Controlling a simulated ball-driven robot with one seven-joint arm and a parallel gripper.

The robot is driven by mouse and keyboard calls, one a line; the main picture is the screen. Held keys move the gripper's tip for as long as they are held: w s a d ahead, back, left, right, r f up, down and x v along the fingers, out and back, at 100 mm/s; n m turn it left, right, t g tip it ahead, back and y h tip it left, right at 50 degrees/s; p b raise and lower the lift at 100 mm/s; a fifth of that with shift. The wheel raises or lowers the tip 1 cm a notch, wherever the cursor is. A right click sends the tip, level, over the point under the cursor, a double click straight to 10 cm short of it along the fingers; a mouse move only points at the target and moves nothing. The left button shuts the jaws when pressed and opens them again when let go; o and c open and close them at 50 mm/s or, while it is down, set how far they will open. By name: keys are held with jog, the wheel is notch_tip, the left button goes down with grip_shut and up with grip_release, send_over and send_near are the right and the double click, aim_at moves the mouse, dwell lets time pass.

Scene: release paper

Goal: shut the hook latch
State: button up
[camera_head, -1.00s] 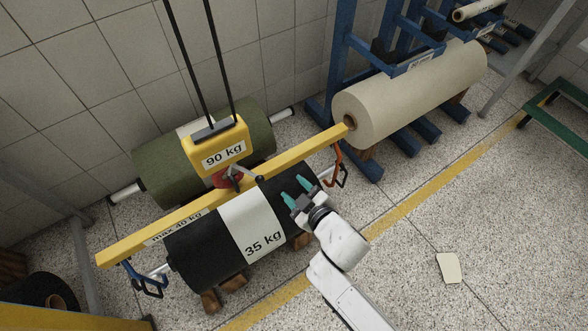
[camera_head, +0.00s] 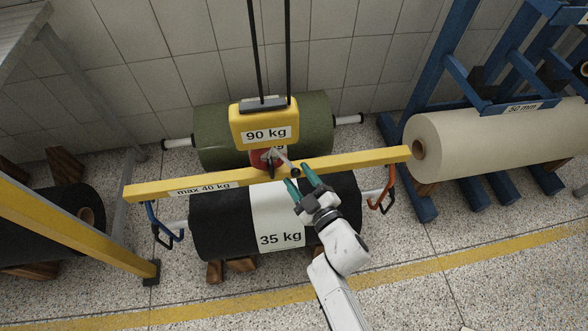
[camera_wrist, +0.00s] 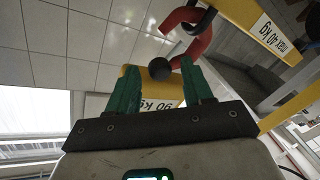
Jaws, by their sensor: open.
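The red hook (camera_head: 262,158) hangs under the yellow 90 kg block (camera_head: 265,120), at the yellow beam; in the wrist view the red hook (camera_wrist: 192,32) shows at the top. A grey lever (camera_head: 282,158) with a black ball knob (camera_head: 296,172) sticks out from the hook to the right and down. My gripper (camera_head: 301,180) is open, its green fingertips close to the knob. In the wrist view the knob (camera_wrist: 159,69) appears between the two fingers, with space on both sides; its depth against the fingertips is unclear. How the latch meets the hook tip is hidden.
The yellow beam (camera_head: 225,181) spans above a black 35 kg roll (camera_head: 222,225), with a blue hook (camera_head: 163,228) and an orange hook (camera_head: 384,188) at its ends. A green roll (camera_head: 215,125) lies behind. A cream roll (camera_head: 490,140) sits on a blue rack at right.

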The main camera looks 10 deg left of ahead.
jog(key=shift+b+x, duration=0.3)
jog(key=shift+x, duration=1.55)
jog(key=shift+c, duration=0.3)
grip_shut()
